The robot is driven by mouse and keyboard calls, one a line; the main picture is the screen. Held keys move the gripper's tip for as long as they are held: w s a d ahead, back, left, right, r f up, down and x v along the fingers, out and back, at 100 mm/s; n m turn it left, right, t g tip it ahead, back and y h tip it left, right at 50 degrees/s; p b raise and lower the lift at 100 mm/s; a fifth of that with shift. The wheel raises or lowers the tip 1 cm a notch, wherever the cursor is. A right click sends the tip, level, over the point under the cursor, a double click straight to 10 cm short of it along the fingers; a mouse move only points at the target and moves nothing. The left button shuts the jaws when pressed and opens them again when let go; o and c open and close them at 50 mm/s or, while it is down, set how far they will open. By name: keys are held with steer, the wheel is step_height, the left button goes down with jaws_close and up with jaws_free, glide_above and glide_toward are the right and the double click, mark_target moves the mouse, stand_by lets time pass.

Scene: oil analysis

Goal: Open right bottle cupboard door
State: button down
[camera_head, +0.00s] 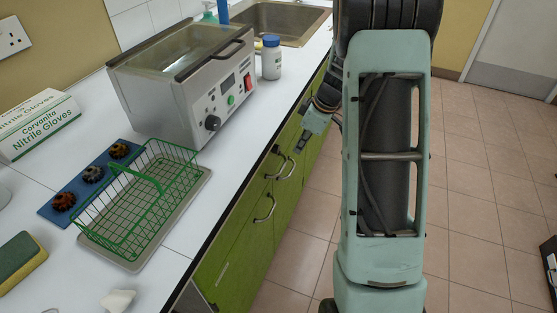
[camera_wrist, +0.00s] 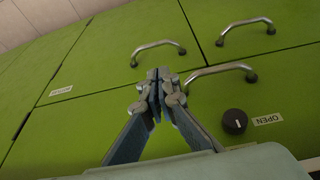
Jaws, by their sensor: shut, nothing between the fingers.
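Green cupboard doors (camera_head: 237,258) run along the counter's front. In the wrist view, they fill most of the picture, and the door panels (camera_wrist: 80,135) look closed, with thin seams between them. Three curved metal handles show there: one at upper left (camera_wrist: 158,45), one at upper right (camera_wrist: 246,23) and one lower down (camera_wrist: 218,70). I cannot tell which panel is the right bottle cupboard door. My gripper (camera_wrist: 158,74) is shut and empty, its tips appearing between the upper-left and lower handles. In the head view, my gripper (camera_head: 300,147) is beside the cupboard front.
A black knob (camera_wrist: 234,121) sits beside an "OPEN" label (camera_wrist: 268,119). The white counter (camera_head: 235,150) has a black front edge and carries a water bath (camera_head: 185,85), a green wire basket (camera_head: 140,205) and a white bottle (camera_head: 271,62).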

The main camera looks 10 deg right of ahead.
steer(key=s+b+x, duration=0.1)
steer(key=x, duration=1)
steer(key=shift+a+b, duration=0.3)
steer(key=shift+a, duration=0.1)
